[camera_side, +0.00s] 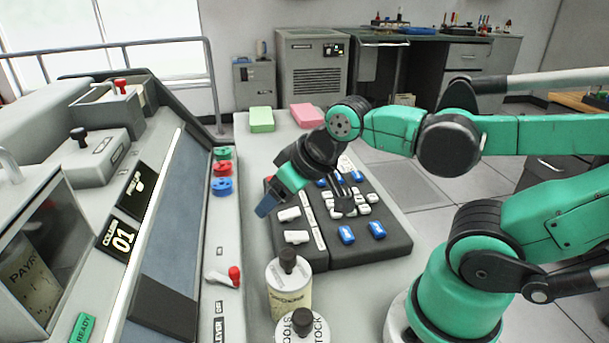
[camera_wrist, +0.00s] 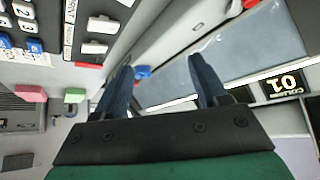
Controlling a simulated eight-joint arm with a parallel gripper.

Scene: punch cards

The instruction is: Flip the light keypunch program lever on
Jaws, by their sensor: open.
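A light-coloured lever with a red knob (camera_side: 233,276) sits on the pale ledge of the keypunch, tilted, beside a small label reading OFF and a larger LEVER label. In the wrist view part of this lever, with its red knob (camera_wrist: 250,3), shows at the top edge. My gripper (camera_side: 265,208) is over the ledge's right side, beyond the lever and left of the dark keyboard, apart from the lever. In the wrist view its two blue fingers (camera_wrist: 160,63) are spread with nothing between them.
The keyboard (camera_side: 372,250) with white and blue keys lies right of the ledge. Two jars (camera_side: 289,290) with black knobs stand close to the lever's right. Green, red and blue spools (camera_side: 222,170) sit farther back on the ledge. Green and pink blocks (camera_side: 262,119) lie behind the keyboard.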

